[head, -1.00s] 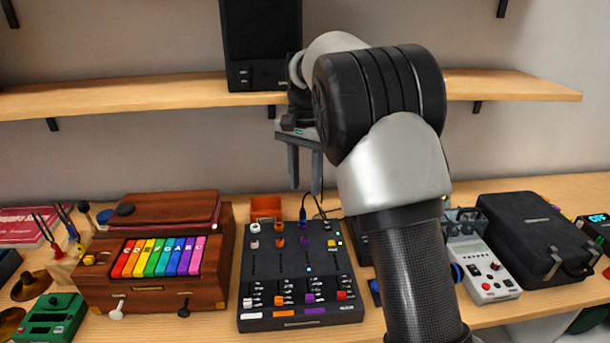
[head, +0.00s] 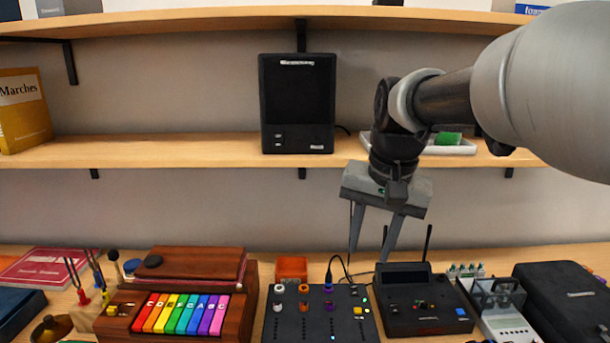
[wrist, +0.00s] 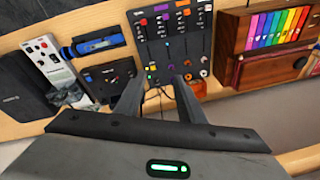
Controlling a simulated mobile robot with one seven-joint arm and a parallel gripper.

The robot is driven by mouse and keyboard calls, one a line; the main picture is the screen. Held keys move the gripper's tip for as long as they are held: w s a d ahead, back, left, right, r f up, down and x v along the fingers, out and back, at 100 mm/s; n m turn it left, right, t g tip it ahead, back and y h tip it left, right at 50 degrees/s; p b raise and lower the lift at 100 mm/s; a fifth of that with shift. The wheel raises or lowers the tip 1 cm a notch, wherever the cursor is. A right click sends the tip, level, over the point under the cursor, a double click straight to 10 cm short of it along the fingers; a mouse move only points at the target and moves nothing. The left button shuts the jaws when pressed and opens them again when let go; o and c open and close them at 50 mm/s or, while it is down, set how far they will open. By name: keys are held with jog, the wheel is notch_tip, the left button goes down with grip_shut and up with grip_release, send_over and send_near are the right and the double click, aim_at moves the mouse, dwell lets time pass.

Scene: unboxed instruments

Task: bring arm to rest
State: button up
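My gripper (head: 370,252) hangs from my arm right of centre in the head view, its two fingers pointing down and apart. It is in the air in front of the wall, near a black device with a dark screen and antenna (head: 425,303). In the wrist view my gripper (wrist: 157,92) shows both fingers spread with nothing between them. My arm's large grey link fills the upper right of the head view.
A black mixer (head: 318,318) and a wooden box with rainbow keys (head: 185,315) stand on the counter. A black case (head: 565,300) is at the right. A shelf (head: 200,147) with a black speaker (head: 297,105) runs behind my gripper.

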jog(key=s+d+f+n+t, duration=0.1)
jog(key=s+f+n+t, duration=0.1)
jog(key=s, duration=0.7)
jog(key=s+d+f+n+t, duration=0.1)
jog(key=s+f+n, duration=0.15)
jog(key=s, duration=0.55)
jog(key=shift+m+h, duration=0.25)
jog(key=shift+h, duration=0.15)
notch_tip(320, 180, up, 4)
jog(key=p, duration=0.4)
jog(key=shift+s+d+r, duration=0.1)
jog(key=shift+d+r, duration=0.05)
jog(key=shift+r, duration=0.1)
